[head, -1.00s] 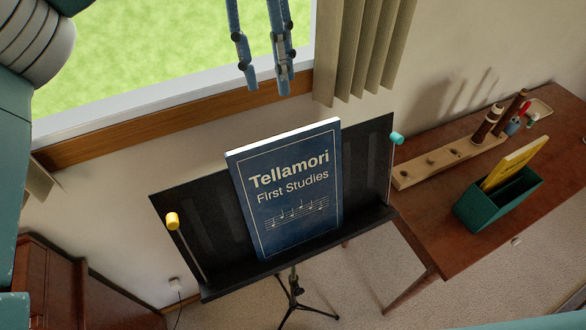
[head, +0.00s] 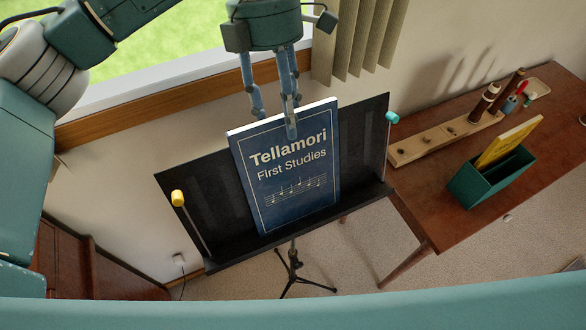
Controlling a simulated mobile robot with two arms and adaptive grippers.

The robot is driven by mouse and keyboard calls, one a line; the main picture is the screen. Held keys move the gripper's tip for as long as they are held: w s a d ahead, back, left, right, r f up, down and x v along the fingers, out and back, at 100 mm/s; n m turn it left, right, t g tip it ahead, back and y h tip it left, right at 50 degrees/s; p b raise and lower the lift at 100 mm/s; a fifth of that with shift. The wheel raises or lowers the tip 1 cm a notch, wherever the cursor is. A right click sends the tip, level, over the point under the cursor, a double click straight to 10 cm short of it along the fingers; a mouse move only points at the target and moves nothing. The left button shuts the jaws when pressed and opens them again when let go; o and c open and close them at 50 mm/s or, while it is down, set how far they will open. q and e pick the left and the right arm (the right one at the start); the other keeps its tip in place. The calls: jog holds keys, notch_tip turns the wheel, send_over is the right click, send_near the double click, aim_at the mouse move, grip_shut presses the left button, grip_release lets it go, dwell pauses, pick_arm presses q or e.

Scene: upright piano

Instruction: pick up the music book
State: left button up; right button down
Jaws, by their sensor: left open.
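The music book (head: 287,180) is dark blue with the title "Tellamori First Studies". It stands upright, leaning on the black music stand (head: 185,188), its lower edge on the stand's ledge. My left gripper (head: 273,122) points down at the book's top edge, fingers open. One finger overlaps the front of the cover near the top; the other finger is to the left and its tip is near or behind the top edge. I cannot tell whether either finger touches the book. My right gripper is not in view.
The stand has a yellow clip (head: 178,198) at left and a teal clip (head: 392,117) at right. A wooden table (head: 430,213) at right holds a green box (head: 488,182) with a yellow book and a wooden rack (head: 440,140). A window sill and curtain (head: 362,40) are behind.

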pick_arm(q)
grip_shut()
jog(key=shift+r, duration=0.15)
